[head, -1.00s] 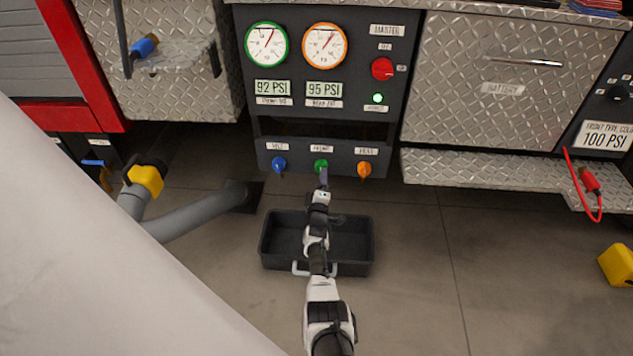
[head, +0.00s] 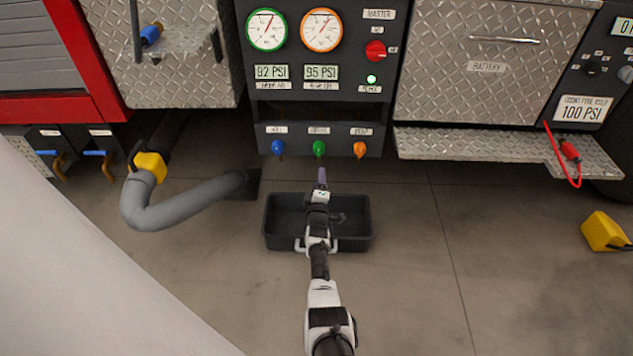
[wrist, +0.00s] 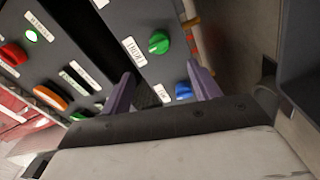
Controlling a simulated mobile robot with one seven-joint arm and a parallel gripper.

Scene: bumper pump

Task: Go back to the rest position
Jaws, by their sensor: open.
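My gripper (head: 321,178) hangs over the black tray in the head view, a little below the green knob (head: 319,148) on the dark pump panel (head: 320,103). In the wrist view my gripper (wrist: 160,88) shows two purple fingers held apart, with nothing between them. The green knob (wrist: 158,43) appears beyond the fingers, apart from them. The blue knob (wrist: 183,91) shows by the right finger. In the head view the blue knob (head: 278,147) and orange knob (head: 360,149) stand either side of the green one.
The black tray (head: 270,238) lies on the floor under my arm. A grey hose (head: 190,202) with a yellow fitting (head: 150,165) is at left. A metal ledge (head: 480,143) juts out at right, with a red cable (head: 560,160). A yellow block (head: 603,231) sits on open floor at far right.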

